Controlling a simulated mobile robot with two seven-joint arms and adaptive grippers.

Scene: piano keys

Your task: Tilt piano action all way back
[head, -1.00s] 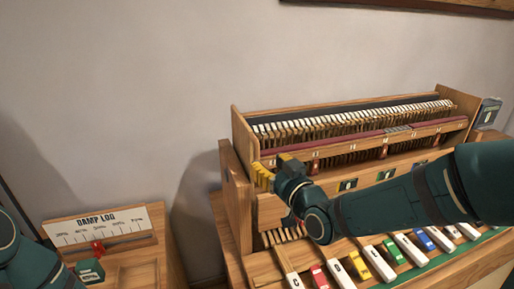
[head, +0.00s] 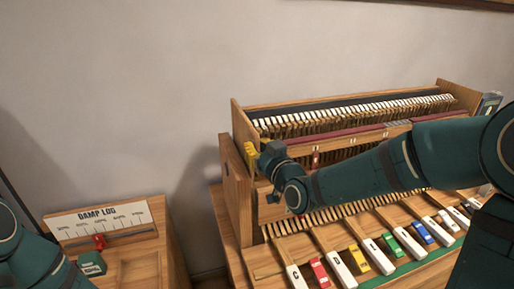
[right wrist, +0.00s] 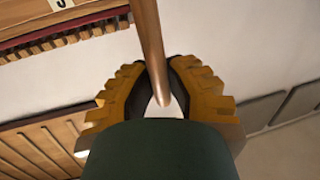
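The piano action (head: 345,103) is a wooden frame with a row of white-tipped hammers and a dark red rail, standing behind the keys on the bench. My right gripper (head: 251,151) is at its left end, with yellow fingers. In the right wrist view the fingers (right wrist: 166,72) close in on both sides of a narrow wooden edge (right wrist: 148,32) and seem to touch it. My right arm hides much of the action's front. My left arm shows at the lower left edge, but its gripper is out of view.
Lettered, coloured keys (head: 360,260) lie in front of the action, with bare wooden key backs (head: 330,213) behind them. A wooden stand with a damp log scale (head: 100,219) and a red marker is at left. A plain wall is behind.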

